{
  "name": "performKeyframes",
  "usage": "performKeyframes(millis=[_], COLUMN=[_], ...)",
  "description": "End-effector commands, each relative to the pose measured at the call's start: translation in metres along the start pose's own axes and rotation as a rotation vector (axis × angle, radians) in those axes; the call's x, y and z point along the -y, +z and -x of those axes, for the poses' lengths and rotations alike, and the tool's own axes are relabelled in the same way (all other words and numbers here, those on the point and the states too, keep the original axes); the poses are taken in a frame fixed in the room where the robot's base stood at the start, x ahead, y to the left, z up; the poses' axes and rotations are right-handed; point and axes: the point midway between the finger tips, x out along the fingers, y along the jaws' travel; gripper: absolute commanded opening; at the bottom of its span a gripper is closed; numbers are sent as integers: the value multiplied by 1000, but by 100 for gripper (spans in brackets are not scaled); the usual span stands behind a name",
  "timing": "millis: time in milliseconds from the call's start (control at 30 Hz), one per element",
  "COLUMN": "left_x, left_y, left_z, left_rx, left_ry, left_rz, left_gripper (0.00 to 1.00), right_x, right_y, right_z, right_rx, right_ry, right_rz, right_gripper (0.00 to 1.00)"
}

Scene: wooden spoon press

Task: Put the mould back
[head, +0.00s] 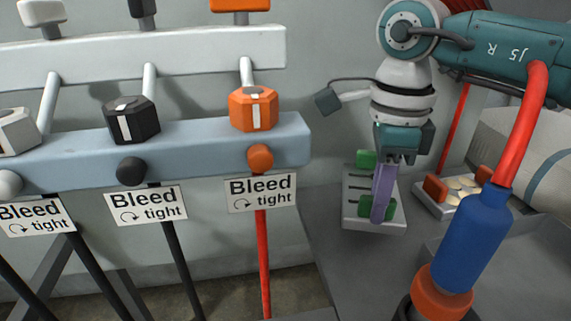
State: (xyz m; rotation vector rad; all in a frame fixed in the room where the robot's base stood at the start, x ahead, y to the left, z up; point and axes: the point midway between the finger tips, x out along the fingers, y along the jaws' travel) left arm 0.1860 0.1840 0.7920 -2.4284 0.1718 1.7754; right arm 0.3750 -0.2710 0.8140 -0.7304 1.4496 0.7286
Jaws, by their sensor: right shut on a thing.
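A grey mould (355,214) with dark slots and a green block at its far and near ends is at the right of centre. My right gripper (382,205) reaches down over it from the upper right, with a purple upright piece at its lower end. It is shut on the mould near the front green block. The purple piece hides part of the plate. I cannot tell whether the mould touches the grey surface below. My left gripper is not in view.
A second plate (430,203) with orange blocks and pale round pieces lies to the right. A red hose with a blue sleeve (473,240) stands in front. Rails with white, black and orange (253,110) knobs and "Bleed tight" signs fill the left.

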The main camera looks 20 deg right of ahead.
Motion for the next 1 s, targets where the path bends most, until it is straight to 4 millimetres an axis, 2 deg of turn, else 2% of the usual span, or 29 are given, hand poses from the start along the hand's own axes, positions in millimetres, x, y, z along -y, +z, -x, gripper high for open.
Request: performKeyframes(millis=[167,367,767,800,1000], left_x=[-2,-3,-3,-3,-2], left_y=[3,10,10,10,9], left_z=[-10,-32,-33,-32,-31], left_rx=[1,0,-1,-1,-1], left_ry=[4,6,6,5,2], left_rz=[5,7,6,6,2], left_gripper=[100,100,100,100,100], right_x=[0,-5,-5,-6,-6], right_y=[3,10,10,10,10], right_z=[-11,-39,-41,-41,-40], right_rx=[5,5,4,2,2], right_ry=[-5,-4,-6,-2,-2], right_rz=[2,7,8,8,8], right_gripper=[0,0,0,24,47])
